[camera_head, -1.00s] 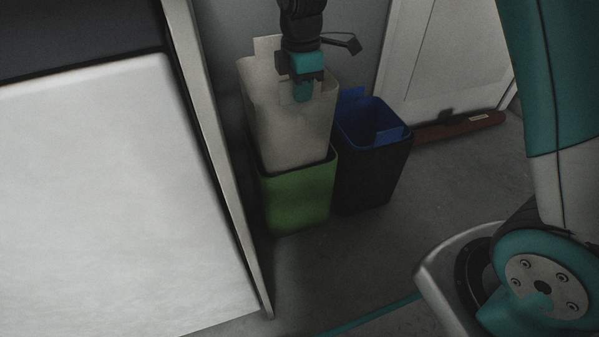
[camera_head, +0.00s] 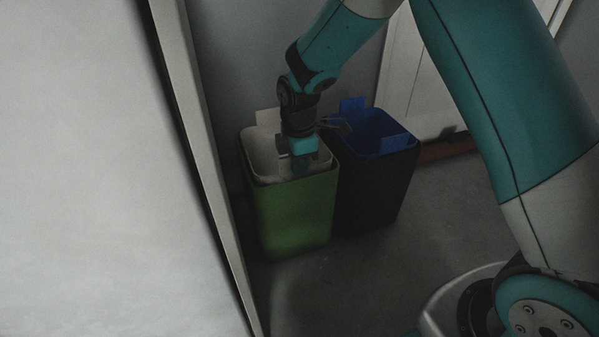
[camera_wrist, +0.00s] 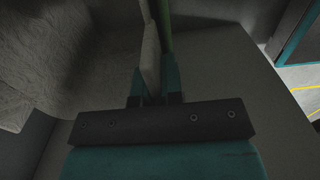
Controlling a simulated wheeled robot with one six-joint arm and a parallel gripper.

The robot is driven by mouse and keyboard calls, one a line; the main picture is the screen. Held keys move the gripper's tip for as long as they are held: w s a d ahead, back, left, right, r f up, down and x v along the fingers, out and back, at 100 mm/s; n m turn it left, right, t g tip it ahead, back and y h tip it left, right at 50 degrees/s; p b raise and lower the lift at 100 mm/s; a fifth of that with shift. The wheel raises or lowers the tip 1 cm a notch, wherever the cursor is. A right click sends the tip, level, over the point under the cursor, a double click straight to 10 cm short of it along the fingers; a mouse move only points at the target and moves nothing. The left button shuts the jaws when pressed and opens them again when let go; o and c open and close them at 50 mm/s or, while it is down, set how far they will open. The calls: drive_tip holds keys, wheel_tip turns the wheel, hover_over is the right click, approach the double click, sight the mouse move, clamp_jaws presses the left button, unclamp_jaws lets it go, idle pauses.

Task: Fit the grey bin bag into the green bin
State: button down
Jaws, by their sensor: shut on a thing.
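The green bin (camera_head: 296,218) stands on the floor by the wall. The grey bin bag (camera_head: 262,152) sits down inside it, with its rim close to the bin's rim and a flap standing up at the back. My gripper (camera_head: 303,170) is at the bag's front right edge, pointing down. In the wrist view my gripper (camera_wrist: 157,75) is shut on the thin edge of the bag (camera_wrist: 149,50). The green bin's edge (camera_wrist: 166,30) shows right beside it. The bag's lower part is hidden inside the bin.
A dark bin with a blue liner (camera_head: 372,132) stands close on the right of the green bin. A pale panel edge (camera_head: 205,150) rises on the left. A white door (camera_head: 425,85) is behind. The grey floor (camera_head: 390,265) in front is clear.

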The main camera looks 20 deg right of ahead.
drive_tip(key=shift+f, duration=0.55)
drive_tip(key=c, duration=1.3)
unclamp_jaws()
drive_tip(key=shift+o, duration=0.2)
drive_tip(key=shift+r, duration=0.1)
wheel_tip(320, 180, up, 12)
drive_tip(key=p, duration=0.7)
drive_tip(key=shift+r, duration=0.15)
drive_tip(key=s+a+r+m+y, duration=0.1)
drive_tip(key=s+r+m, duration=0.2)
drive_tip(key=s, duration=0.6)
drive_tip(key=s+a+r+m+y, duration=0.1)
drive_tip(key=s+r+m, duration=0.3)
drive_tip(key=s, duration=0.5)
drive_tip(key=s+a+r+m+y, duration=0.2)
drive_tip(key=s+r+m, duration=0.2)
drive_tip(key=s, duration=0.6)
wheel_tip(320, 180, up, 3)
drive_tip(key=shift+a+f, duration=0.15)
drive_tip(key=shift+f, duration=0.05)
drive_tip(key=shift+s, duration=0.1)
